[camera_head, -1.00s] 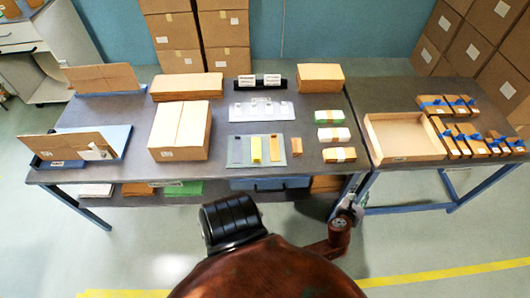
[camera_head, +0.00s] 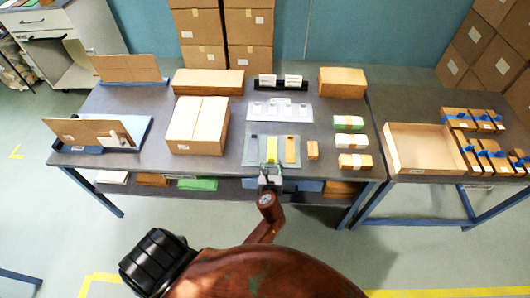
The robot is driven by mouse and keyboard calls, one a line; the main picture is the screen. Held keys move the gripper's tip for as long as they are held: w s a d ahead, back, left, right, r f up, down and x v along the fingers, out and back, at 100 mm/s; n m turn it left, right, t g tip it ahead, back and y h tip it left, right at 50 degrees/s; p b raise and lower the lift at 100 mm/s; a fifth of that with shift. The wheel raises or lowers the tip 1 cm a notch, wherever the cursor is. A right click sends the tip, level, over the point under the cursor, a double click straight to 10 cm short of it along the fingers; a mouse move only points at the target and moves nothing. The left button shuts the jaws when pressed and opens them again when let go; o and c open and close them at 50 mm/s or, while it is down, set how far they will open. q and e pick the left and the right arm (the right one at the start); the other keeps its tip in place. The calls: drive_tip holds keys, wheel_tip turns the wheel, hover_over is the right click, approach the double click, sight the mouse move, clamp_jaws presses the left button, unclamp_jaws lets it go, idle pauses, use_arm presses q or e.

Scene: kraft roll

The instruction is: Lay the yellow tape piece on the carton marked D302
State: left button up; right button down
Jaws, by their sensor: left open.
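The yellow tape piece (camera_head: 271,150) lies on a grey mat (camera_head: 248,160) near the table's front edge, between a dark strip (camera_head: 254,147) and an orange-brown strip (camera_head: 292,150). My left gripper (camera_head: 269,172) is open and empty, just in front of the yellow piece at the mat's front edge; whether it touches anything cannot be told. A closed carton (camera_head: 197,127) with a pale seam and a small label stands left of the mat. No marking D302 can be read on any carton. My right gripper is not in view.
Flat cardboard stands in blue holders (camera_head: 132,138) at the left. A light plate (camera_head: 280,116) and a sign holder (camera_head: 281,84) are behind the mat. Small packs (camera_head: 355,162) and a small brown block (camera_head: 313,150) are to the right. An open tray (camera_head: 420,150) sits on the right table.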

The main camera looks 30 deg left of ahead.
sight(272, 161)
use_arm(q)
drive_tip(key=b+x, duration=0.1)
drive_tip(key=x, duration=0.4)
drive_tip(key=shift+w+f, duration=0.2)
drive_tip(key=shift+f, duration=0.1)
drive_tip(key=shift+w+a+f, duration=0.1)
drive_tip(key=shift+w+f, duration=0.05)
drive_tip(key=shift+w, duration=0.1)
drive_tip(key=shift+c, duration=0.2)
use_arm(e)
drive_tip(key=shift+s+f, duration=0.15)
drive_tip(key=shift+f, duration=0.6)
use_arm(q)
drive_tip(key=c, duration=0.9)
drive_tip(key=shift+c, duration=0.2)
